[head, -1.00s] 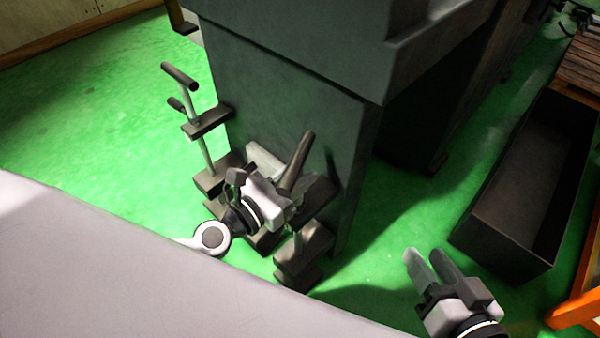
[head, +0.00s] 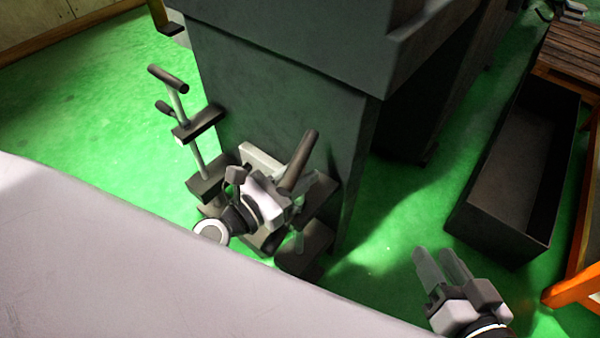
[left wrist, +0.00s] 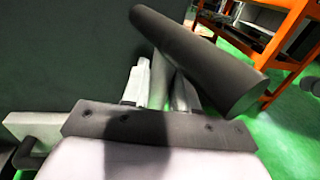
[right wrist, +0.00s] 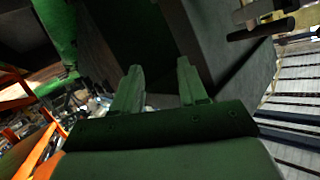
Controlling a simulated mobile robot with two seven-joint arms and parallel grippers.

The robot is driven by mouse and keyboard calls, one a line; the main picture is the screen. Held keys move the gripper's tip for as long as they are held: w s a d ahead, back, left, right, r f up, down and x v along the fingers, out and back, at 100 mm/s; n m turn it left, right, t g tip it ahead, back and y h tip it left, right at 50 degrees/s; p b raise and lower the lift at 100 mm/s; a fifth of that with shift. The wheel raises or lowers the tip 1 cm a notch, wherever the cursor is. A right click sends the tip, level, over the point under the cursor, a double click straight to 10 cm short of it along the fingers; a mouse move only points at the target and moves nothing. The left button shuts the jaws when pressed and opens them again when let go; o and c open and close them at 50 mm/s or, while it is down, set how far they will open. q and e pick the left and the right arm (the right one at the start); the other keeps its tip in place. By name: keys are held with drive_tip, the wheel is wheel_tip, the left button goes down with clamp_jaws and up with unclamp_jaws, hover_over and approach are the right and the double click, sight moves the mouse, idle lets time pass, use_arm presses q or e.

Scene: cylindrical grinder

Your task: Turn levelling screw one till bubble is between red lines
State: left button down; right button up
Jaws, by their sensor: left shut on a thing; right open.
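Two dark T-handled levelling screws stand at the foot of the grey machine, and I cannot tell which is number one. The left screw (head: 168,80) is upright and free. My left gripper (head: 279,197) is at the right screw, just below its dark crossbar (head: 299,163). In the left wrist view the crossbar (left wrist: 200,60) lies slantwise above the fingertips (left wrist: 160,82), which are shut on the screw's light shank. My right gripper (head: 437,256) is open and empty over the green floor; its fingers (right wrist: 160,70) are apart in the right wrist view. No bubble or red lines can be made out.
The machine base (head: 280,90) rises right behind the screws. A pale surface (head: 120,270) fills the lower left. An open dark bin (head: 480,200) and an orange frame (head: 572,287) stand at the right. Green floor is clear between machine and bin.

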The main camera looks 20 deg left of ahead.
use_arm(q)
drive_tip(key=shift+r, duration=0.1)
drive_tip(key=c, duration=1)
unclamp_jaws()
drive_tip(key=shift+s+a, duration=0.1)
drive_tip(key=shift+s, duration=0.15)
drive_tip(key=b+v, duration=0.2)
drive_tip(key=v, duration=0.4)
drive_tip(key=shift+s, duration=0.25)
use_arm(e)
drive_tip(key=shift+s+d+n+t, duration=0.3)
drive_tip(key=shift+d+t, duration=0.1)
drive_tip(key=shift+d, duration=0.25)
use_arm(q)
drive_tip(key=shift+a, duration=0.15)
use_arm(e)
drive_tip(key=shift+w, duration=0.1)
drive_tip(key=shift+w+h, duration=0.1)
drive_tip(key=shift+h, duration=0.2)
